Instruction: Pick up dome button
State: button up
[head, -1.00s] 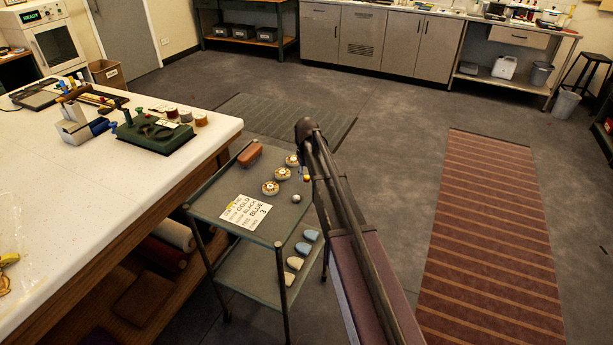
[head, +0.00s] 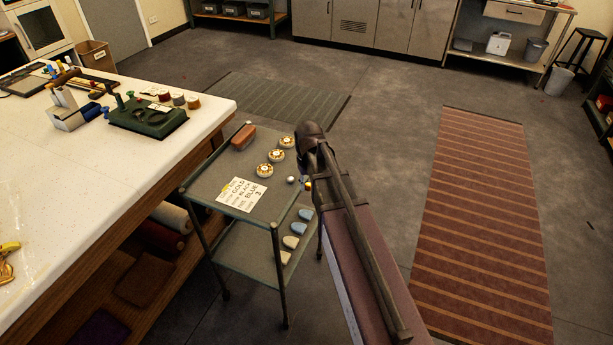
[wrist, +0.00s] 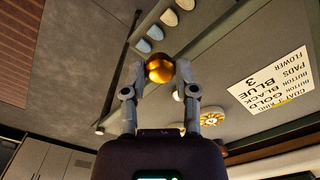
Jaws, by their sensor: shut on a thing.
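In the wrist view, a round, shiny gold dome button (wrist: 160,68) sits between the two fingertips of my gripper (wrist: 161,74). The fingers are shut on it, and it is held above the trolley.
Several flower-marked discs (head: 264,171), a brown block (head: 243,137) and a printed card (head: 242,194) lie on the trolley top. Blue and cream pads (head: 290,242) lie on its lower shelf. The white worktable (head: 60,180) stands close on the left. Floor beyond is open.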

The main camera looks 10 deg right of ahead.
jog(key=shift+s, duration=0.2)
dwell(0.4)
jog(key=shift+o, duration=0.9)
grip_shut()
jog(key=shift+r+p, duration=1)
jog(key=shift+s+f, duration=0.1)
jog(key=shift+s, duration=0.05)
